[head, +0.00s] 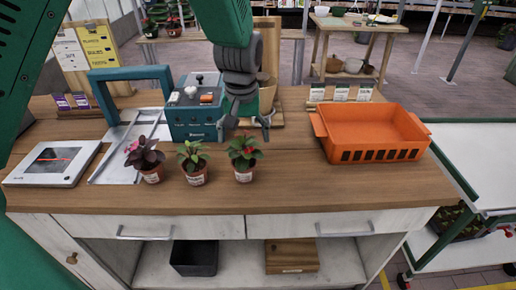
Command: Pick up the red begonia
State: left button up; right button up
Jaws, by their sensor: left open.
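Three small potted plants stand in a row near the front of the wooden counter (330,190). The right one (244,158), with red blooms over green leaves, fits the red begonia. The middle plant (193,160) has green leaves and a small reddish spot. The left plant (146,160) has dark leaves and a pink flower. My left gripper (248,127) points down, open, just above and behind the red-flowered plant in the picture. Its fingers appear apart from the pot; whether they touch the leaves I cannot tell. My right gripper is out of view.
An orange basket (375,152) stands to the right, apparently empty. A teal device (193,125) is behind the plants, with a tablet-like panel (52,162) at left. The counter between the red-flowered plant and the basket is clear.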

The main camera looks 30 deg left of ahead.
aim_at(244, 162)
pick_arm(q)
jog(key=shift+f, duration=0.1)
jog(key=f, duration=0.2)
jog(key=s+f, duration=0.1)
jog(key=f, duration=0.1)
jog(key=shift+s, duration=0.15)
jog(key=f, duration=0.1)
jog(key=w+f, duration=0.1)
jog(key=f, duration=0.1)
jog(key=shift+w, duration=0.15)
jog(key=shift+w+a+f, duration=0.1)
jog(key=shift+w+f, duration=0.05)
jog(key=shift+f, duration=0.1)
jog(key=shift+a+f, duration=0.2)
jog(key=shift+f, duration=0.35)
jog(key=f, duration=0.3)
jog(key=shift+w+a+f, duration=0.2)
jog(key=shift+w+f, duration=0.05)
jog(key=shift+w, duration=0.05)
jog(key=shift+w+f, duration=0.15)
jog(key=shift+f, duration=0.1)
jog(key=shift+r, duration=0.1)
jog(key=shift+c, duration=1.3)
jog(key=c, duration=1.1)
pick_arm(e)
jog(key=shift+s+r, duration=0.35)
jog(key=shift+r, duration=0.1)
